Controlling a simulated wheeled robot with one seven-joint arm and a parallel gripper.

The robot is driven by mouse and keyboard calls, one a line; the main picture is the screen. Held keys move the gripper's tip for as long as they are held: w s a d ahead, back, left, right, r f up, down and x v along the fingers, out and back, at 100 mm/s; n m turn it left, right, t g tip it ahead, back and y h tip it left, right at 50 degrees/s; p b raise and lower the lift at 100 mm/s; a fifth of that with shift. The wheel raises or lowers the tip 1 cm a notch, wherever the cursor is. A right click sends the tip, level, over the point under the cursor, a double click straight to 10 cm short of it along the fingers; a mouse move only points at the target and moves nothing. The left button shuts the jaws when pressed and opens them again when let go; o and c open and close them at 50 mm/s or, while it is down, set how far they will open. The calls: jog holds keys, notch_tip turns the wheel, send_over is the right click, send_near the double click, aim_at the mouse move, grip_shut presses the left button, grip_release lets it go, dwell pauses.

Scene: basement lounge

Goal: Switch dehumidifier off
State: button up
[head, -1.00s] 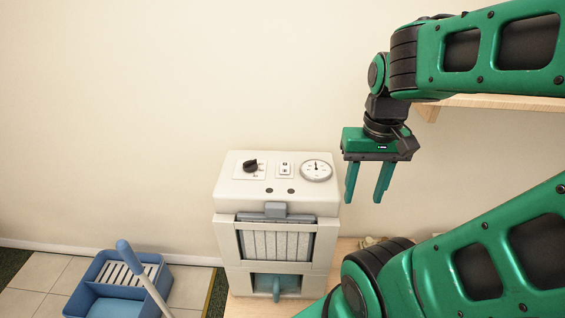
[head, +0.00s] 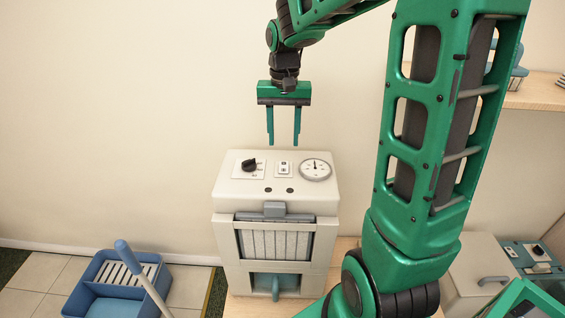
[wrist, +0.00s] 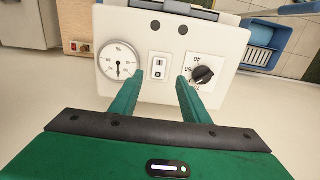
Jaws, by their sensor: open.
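The dehumidifier (head: 232,205) is a cream box with a sloped top panel. The panel carries a black knob (head: 249,165) at left, a small white rocker switch (head: 284,169) in the middle and a round gauge (head: 316,169) at right. My gripper (head: 284,143) points down, open and empty, above the panel's back edge. In the wrist view the rocker switch (wrist: 158,68) lies beyond and between the two fingertips (wrist: 157,75), with the gauge (wrist: 119,61) at left and the knob (wrist: 202,75) at right. The fingers appear apart from the panel.
A blue mop bucket (head: 100,290) with a handle stands on the tiles at left. A wooden shelf (head: 535,95) is on the wall at upper right. A cream appliance with a handle (head: 478,275) stands at lower right. The wall behind the dehumidifier is bare.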

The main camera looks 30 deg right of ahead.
aim_at(284, 170)
notch_tip(284, 170, down, 9)
jog(key=shift+s+f, duration=0.1)
jog(key=shift+f, duration=0.1)
dwell(0.3)
